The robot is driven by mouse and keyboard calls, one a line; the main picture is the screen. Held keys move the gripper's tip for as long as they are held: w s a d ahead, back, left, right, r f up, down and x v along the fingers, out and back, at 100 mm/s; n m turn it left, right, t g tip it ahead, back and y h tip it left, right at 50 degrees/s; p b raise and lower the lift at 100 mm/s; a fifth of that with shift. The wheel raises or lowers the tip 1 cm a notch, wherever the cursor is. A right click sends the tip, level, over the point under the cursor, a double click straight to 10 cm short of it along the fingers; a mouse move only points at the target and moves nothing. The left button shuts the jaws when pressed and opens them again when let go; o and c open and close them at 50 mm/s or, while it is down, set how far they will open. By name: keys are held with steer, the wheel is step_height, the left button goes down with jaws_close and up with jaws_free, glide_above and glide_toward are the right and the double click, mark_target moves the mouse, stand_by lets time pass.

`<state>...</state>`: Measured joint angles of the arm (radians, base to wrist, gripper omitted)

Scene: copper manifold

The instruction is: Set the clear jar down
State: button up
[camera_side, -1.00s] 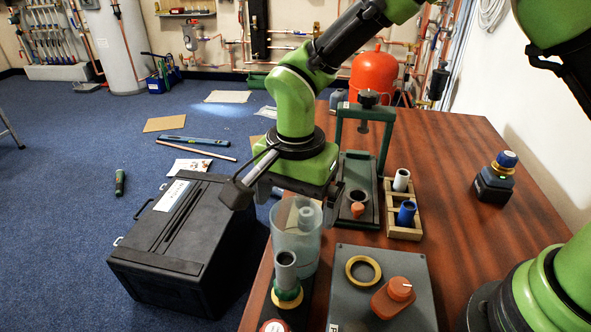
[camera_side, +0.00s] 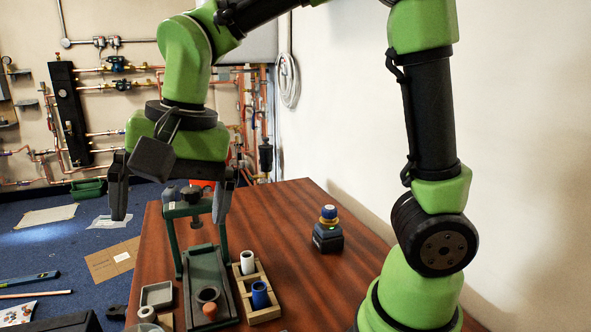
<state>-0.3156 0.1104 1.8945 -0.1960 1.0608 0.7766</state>
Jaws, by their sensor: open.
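My gripper (camera_side: 170,216) is open and empty. I cannot make out the clear jar for certain. No jar is between the fingers.
A green press (camera_side: 206,280) stands on the wooden table (camera_side: 300,235), with an orange-handled piece at its front. A wooden rack (camera_side: 262,308) holds a white and a blue tube. A grey tray (camera_side: 157,295) is left of the press. A blue-topped device (camera_side: 328,232) stands farther right.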

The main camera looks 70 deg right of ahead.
steer(key=s+d+r+n+t, duration=0.3)
steer(key=s+d+n+t, duration=0.2)
steer(key=s, duration=0.7)
steer(key=shift+s+d, duration=0.2)
steer(key=shift+d, duration=0.95)
steer(key=shift+r, duration=0.1)
